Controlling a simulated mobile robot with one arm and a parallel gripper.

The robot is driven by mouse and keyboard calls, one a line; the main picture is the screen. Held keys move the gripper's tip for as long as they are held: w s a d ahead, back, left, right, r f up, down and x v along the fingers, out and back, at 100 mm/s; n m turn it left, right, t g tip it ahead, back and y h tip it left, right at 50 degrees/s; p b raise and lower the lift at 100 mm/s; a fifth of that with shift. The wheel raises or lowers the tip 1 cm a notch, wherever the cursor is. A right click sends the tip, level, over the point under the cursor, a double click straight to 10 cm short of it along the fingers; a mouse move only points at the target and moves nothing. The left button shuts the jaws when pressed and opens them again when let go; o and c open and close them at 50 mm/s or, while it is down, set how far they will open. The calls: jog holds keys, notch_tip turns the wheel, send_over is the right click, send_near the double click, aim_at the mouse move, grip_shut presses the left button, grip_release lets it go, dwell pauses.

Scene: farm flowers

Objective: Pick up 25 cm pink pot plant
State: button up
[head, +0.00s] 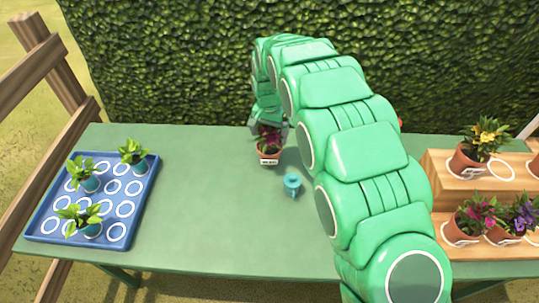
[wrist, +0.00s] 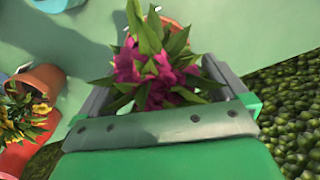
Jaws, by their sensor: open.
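A plant with pink flowers (head: 269,138) stands in a small terracotta pot with a white label (head: 269,160), at the back middle of the green table. Its magenta blooms (wrist: 155,78) and green leaves fill the middle of the wrist view, and part of its pot rim (wrist: 168,23) shows behind the leaves. My gripper (wrist: 158,85) is open, with its grey fingers on either side of the foliage. In the head view my gripper (head: 267,122) is just above and behind the plant, partly hidden by it. I cannot tell whether the fingers touch the plant.
A blue tray (head: 88,243) with several leafy plants lies at left. A small teal object (head: 292,184) stands near the pink plant. A wooden stepped shelf (head: 440,163) at right holds flower pots. A hedge (head: 160,60) rises behind. The table's middle left is clear.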

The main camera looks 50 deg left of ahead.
aim_at(270, 151)
jog(key=shift+s+d+f, duration=0.1)
jog(key=shift+d+f, duration=0.05)
jog(key=shift+f, duration=1.6)
jog(key=shift+d+f, duration=0.1)
jog(key=shift+f, duration=1.6)
jog(key=c, duration=1)
